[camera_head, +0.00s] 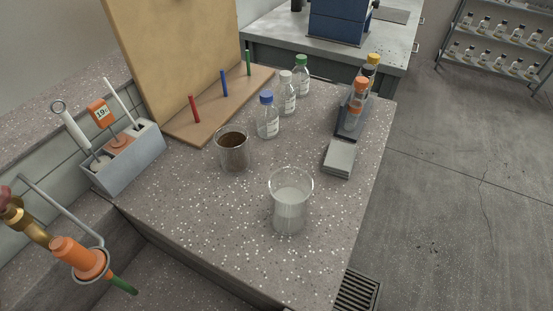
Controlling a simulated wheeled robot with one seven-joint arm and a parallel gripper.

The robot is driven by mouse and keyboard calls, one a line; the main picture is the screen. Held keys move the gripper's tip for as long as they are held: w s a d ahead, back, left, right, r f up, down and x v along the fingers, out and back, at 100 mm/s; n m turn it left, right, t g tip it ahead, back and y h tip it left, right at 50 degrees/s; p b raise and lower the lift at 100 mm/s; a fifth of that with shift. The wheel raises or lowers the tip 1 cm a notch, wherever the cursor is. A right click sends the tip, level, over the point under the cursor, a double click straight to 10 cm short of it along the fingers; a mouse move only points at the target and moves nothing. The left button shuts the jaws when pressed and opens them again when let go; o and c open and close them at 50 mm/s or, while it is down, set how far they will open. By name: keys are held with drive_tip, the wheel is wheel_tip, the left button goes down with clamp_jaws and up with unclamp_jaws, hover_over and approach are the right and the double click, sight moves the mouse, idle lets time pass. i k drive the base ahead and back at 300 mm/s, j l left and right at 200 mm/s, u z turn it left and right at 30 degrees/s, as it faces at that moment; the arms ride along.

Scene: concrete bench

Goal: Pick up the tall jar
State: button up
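A tall clear glass jar (290,205) stands upright near the front of the speckled bench top (200,225). It has an open rim and greyish-white contents, and is the tallest open glass vessel here. A shorter, wider glass jar (233,152) with dark brown contents stands behind it to the left, apart from it. My gripper is not in view.
Blue-capped (267,118), white-capped (287,94) and green-capped (302,76) bottles stand behind. A rack with capped tubes (352,115) and grey flat blocks (339,158) are at right. A pegged board (220,100) and a tool caddy (125,160) are left. The bench's front is clear.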

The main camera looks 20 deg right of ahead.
sight(291, 188)
drive_tip(key=k+l+u, duration=0.15)
drive_tip(key=u, duration=0.3)
drive_tip(key=k+u, duration=0.2)
drive_tip(key=u, duration=0.3)
drive_tip(key=l, duration=0.1)
